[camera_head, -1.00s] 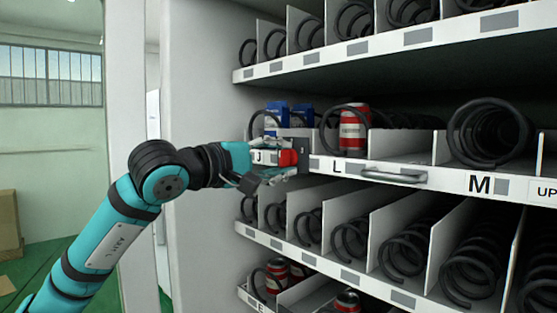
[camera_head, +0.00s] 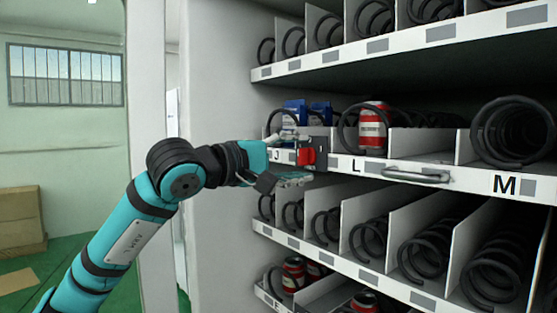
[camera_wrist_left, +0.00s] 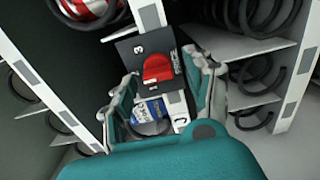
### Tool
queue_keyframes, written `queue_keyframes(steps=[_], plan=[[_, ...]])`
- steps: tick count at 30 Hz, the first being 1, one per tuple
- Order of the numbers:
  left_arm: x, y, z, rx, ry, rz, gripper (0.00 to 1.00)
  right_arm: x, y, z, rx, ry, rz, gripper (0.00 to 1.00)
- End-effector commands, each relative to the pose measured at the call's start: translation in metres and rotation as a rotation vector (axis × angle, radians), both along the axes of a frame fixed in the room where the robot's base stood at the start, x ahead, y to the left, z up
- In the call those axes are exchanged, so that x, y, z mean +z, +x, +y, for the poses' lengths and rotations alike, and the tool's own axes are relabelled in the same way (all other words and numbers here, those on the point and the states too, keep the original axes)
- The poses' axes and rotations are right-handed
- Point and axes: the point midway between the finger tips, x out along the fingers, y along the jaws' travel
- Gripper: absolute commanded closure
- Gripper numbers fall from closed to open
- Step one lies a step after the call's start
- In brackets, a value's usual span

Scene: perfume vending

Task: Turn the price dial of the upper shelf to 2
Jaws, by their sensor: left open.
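The price dial is a red knob (camera_head: 308,157) on a dark plate at the left part of the upper shelf's front edge. In the left wrist view, the red knob (camera_wrist_left: 157,68) sits on the black plate (camera_wrist_left: 128,46), with a white 3 readable beside it. Which number the knob points to, I cannot tell. My left gripper (camera_head: 296,157) is open at the dial, one finger above and one below it in the head view. In the left wrist view, its fingers (camera_wrist_left: 166,78) stand on either side of the knob; contact is unclear. My right gripper is out of view.
A shelf handle (camera_head: 417,175) sticks out right of the dial. A red can (camera_head: 373,130) and blue packages (camera_head: 295,113) stand in coils behind the shelf edge. Another shelf (camera_head: 345,266) runs below. The cabinet's side wall (camera_head: 220,85) is left of the shelves.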

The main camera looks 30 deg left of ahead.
Motion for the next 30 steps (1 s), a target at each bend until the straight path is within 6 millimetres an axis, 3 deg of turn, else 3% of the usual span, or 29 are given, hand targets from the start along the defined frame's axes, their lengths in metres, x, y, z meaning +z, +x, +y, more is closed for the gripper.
queue_keyframes(steps=[13,21,30], plan=[[-0.002,-0.085,0.03,0.006,0.007,0.003,0.46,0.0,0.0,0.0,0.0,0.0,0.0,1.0],[-0.001,-0.105,0.037,0.002,0.003,0.002,0.46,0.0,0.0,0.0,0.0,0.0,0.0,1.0],[0.0,-0.109,0.037,-0.001,0.002,0.002,0.46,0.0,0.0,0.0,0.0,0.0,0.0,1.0]])
